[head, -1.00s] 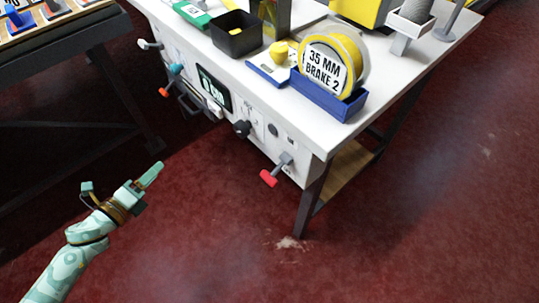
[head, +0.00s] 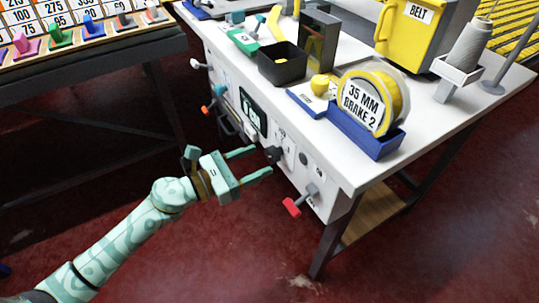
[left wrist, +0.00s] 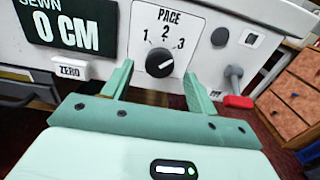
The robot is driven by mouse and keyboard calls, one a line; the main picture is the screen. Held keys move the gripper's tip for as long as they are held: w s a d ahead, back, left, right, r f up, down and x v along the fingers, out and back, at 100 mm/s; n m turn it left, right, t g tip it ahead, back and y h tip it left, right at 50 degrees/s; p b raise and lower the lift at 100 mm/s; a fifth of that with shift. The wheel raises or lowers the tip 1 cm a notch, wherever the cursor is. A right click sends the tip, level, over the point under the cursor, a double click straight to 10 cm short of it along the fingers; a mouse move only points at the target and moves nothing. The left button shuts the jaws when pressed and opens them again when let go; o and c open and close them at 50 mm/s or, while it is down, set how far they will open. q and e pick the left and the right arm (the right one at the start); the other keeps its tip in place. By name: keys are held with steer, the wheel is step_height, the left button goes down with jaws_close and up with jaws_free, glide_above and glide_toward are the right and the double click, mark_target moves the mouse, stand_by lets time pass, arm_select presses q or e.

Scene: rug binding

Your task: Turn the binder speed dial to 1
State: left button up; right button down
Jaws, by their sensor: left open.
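The speed dial (left wrist: 160,63) is a black round knob on a white plate marked PACE with 1, 2 and 3 around it, in the left wrist view. A pale line on it slants toward the upper right, roughly between 2 and 3. In the head view the dial (head: 273,154) is on the bench's front panel, just beyond the fingertips. My left gripper (head: 263,160) is open and empty, facing the panel. In the left wrist view its fingers (left wrist: 158,78) stand left and right of the dial, with no contact visible. My right gripper is out of view.
A red-handled lever (head: 292,206) juts out to the right of the dial. A display reading 0 CM (left wrist: 66,27) and a ZERO button (left wrist: 70,69) are to its left. A tape roll (head: 372,98) sits in a blue holder (head: 378,139) on the bench top.

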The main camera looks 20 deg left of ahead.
mark_target(268, 156)
arm_select(q)
steer(key=shift+x, duration=2.25)
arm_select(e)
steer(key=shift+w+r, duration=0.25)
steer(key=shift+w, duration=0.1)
arm_select(q)
steer(key=c, duration=1)
